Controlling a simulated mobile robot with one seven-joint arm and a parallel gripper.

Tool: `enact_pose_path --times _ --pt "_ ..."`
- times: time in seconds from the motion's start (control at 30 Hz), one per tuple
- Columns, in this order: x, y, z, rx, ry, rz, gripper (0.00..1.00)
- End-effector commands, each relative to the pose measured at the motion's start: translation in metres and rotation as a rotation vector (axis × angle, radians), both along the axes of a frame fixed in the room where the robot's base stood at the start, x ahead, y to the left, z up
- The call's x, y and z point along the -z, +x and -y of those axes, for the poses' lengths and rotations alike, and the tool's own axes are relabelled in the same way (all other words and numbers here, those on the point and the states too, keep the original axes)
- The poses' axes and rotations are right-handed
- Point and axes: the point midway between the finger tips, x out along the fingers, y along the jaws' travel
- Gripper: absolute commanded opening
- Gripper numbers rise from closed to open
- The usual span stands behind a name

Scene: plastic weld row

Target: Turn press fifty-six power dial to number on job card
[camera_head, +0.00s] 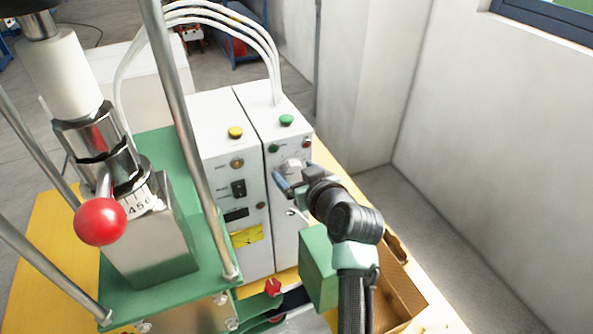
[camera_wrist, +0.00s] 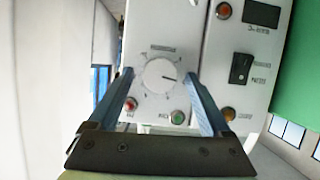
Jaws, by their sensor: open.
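The power dial (camera_wrist: 159,76) is a round white knob with a dark pointer line and small marks around it, on the white panel of the control box (camera_head: 275,145). In the wrist view its pointer line aims to the picture's right; the numbers are too small to read. In the head view the dial (camera_head: 291,166) is partly hidden by my gripper (camera_head: 287,180). My gripper (camera_wrist: 160,100) is open, its two blue fingers on either side of the dial and apart from it.
A red indicator (camera_wrist: 130,104) and a green button (camera_wrist: 178,117) sit close by the dial. A black switch (camera_wrist: 241,68) is on the neighbouring panel. The press with a red ball handle (camera_head: 100,221) stands left. A cardboard box (camera_head: 408,290) lies at lower right.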

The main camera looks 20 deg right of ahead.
Motion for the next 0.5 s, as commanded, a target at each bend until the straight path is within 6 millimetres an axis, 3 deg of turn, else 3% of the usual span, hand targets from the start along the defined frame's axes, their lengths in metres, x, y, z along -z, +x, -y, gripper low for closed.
enact_pose_path --times 0.17,0.5 --pt "0.0000 0.0000 -0.0001 0.000 0.000 0.000 0.79" --pt "0.0001 -0.0004 0.0000 0.000 0.000 0.000 0.18"
